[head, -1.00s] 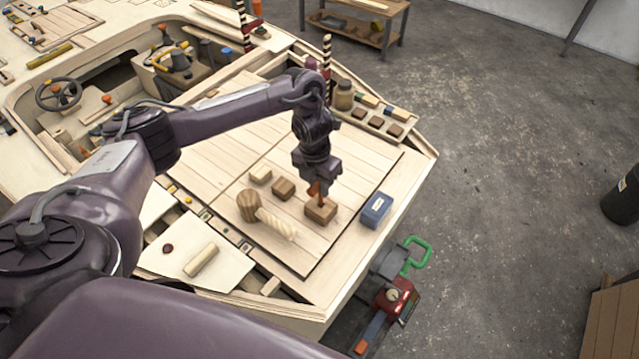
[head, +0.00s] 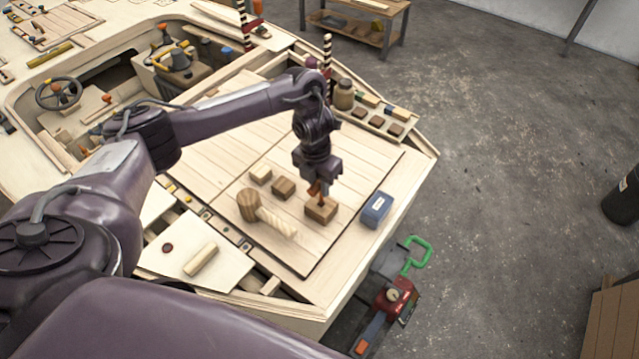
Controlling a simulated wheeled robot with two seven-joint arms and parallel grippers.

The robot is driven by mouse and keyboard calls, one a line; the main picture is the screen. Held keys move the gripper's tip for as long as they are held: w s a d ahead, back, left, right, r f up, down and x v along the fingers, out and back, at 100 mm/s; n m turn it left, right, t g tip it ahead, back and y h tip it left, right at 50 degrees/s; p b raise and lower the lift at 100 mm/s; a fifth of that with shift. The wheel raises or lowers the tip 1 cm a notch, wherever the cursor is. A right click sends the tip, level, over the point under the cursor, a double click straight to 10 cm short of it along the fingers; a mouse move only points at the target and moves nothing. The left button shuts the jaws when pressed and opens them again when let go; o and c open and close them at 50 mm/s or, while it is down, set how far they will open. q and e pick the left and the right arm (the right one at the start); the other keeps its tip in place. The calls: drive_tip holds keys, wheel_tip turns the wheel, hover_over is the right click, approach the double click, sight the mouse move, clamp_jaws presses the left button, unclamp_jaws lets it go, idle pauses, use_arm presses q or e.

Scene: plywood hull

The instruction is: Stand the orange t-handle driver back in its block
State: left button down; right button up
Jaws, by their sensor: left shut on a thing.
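My left gripper (head: 316,188) points down over the wooden block (head: 321,211) on the plywood deck. It is shut on the orange t-handle driver (head: 313,190), of which only a small orange part shows at the fingers. The driver's lower end is at the top of the block; I cannot tell whether it sits in a hole or just above it. My right gripper does not show.
A blue box (head: 376,209) stands close to the right of the block. A tray of small pieces (head: 385,122) and a jar (head: 344,95) are behind.

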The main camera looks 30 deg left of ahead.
use_arm(q)
drive_tip(key=shift+f+b, duration=0.8)
drive_tip(key=shift+f, duration=0.2)
drive_tip(key=c, duration=1.2)
unclamp_jaws()
drive_tip(key=r, duration=0.2)
drive_tip(key=r+p, duration=0.1)
drive_tip(key=r, duration=0.4)
drive_tip(key=shift+a+r+p, duration=0.3)
drive_tip(key=shift+r+p, duration=0.1)
drive_tip(key=shift+f, duration=0.1)
